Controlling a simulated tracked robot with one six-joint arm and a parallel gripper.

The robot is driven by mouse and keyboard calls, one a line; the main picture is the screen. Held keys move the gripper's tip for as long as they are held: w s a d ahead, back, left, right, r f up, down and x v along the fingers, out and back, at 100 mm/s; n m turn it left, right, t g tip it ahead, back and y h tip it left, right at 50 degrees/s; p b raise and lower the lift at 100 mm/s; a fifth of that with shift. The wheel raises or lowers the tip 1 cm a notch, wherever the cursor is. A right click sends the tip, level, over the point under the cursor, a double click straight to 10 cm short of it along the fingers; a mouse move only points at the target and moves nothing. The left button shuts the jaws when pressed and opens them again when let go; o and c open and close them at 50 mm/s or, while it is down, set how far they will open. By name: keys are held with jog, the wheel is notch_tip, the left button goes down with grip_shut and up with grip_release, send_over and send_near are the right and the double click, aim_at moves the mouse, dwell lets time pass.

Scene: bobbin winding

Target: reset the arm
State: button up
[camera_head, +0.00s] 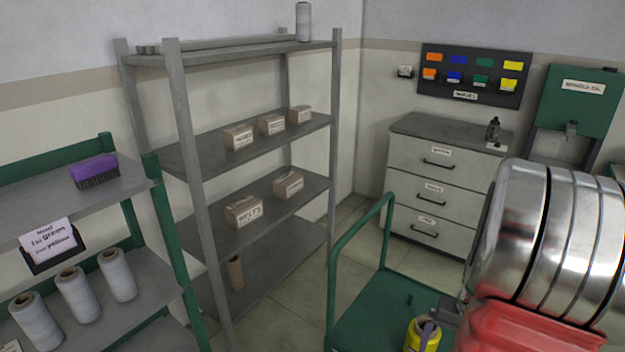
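My arm fills the lower right, with large silver links and a red part, and hides what lies behind it. A dark grey piece that looks like part of my gripper (436,319) shows at the bottom edge, beside the top of a yellow spool (423,336). The spool appears upright over the green cart (365,315). The fingers are too small and cut off to tell whether they are open or shut, or whether they touch the spool.
A green-posted rack (150,240) at left holds grey spools (77,294), a purple brush (95,172) and a sign (47,240). A grey shelf unit (187,150) holds small boxes. A drawer cabinet (440,180) stands at the back. The cart's handle (340,240) rises near centre.

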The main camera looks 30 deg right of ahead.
jog(key=w+a+r+n+t, duration=0.2)
jog(key=a+r, duration=0.5)
jog(key=a, duration=0.4)
jog(key=w+a+r+n+t, duration=0.2)
jog(key=a+r+n, duration=0.3)
jog(key=a, duration=0.7)
jog(key=w+a+r+n+t, duration=0.2)
jog(key=w+a+r+n, duration=0.1)
jog(key=a+r, duration=0.6)
jog(key=shift+a+n+h, duration=0.3)
jog(key=shift+a+n, duration=0.2)
jog(key=shift+a, duration=0.7)
